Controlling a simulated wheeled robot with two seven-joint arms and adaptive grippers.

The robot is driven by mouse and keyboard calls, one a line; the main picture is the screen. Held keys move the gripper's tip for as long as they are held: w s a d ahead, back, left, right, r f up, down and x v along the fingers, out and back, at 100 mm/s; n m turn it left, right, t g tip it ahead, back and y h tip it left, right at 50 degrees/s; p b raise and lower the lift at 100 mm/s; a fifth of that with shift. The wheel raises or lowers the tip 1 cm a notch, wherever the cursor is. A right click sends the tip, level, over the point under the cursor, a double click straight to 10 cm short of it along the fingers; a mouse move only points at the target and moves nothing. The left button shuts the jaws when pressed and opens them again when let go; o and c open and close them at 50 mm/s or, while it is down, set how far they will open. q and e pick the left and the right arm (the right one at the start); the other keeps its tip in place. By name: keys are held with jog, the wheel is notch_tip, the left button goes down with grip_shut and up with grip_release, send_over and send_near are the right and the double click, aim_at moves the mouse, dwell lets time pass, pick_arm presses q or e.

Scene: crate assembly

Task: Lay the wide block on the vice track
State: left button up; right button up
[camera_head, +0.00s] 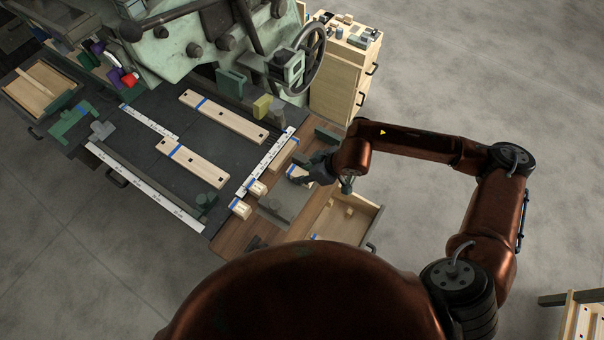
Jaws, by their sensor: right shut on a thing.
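My right gripper (304,178) reaches in from the right over the bench's right end. It is shut on a pale wooden block with a blue stripe (296,171), which I take to be the wide block; the dark fingers hide part of it. Below it is a grey metal surface (288,202) between dark green vice parts (271,206), which looks like the vice track. The block appears over or at the far part of this surface; I cannot tell whether it touches. My left gripper is not in view.
Two small blue-striped blocks (241,208) sit by the white ruler (266,162). Two long wooden boards (195,163) lie on the dark bench top. An open drawer (345,217) with small pieces is below the gripper. A machine with a handwheel (309,57) stands behind.

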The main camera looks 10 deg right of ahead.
jog(key=shift+w+d+t+h, duration=0.3)
jog(key=shift+w+d, duration=0.6)
jog(key=shift+w, duration=0.05)
jog(key=o, duration=1.2)
jog(key=shift+f, duration=0.15)
jog(key=shift+d+r+p, duration=0.15)
jog(key=shift+r+p, duration=0.5)
jog(key=shift+r, duration=1.15)
jog(key=shift+s+a+r+p, duration=0.1)
jog(key=shift+a+r+p, duration=0.05)
jog(key=shift+r, duration=0.35)
jog(key=shift+a+r+p, duration=0.1)
jog(key=shift+r+p, duration=0.05)
jog(key=shift+r, duration=0.3)
notch_tip(320, 180, up, 2)
jog(key=shift+s+r+p, duration=0.1)
jog(key=shift+r+p, duration=0.1)
jog(key=shift+p, duration=0.15)
jog(key=shift+a, duration=0.1)
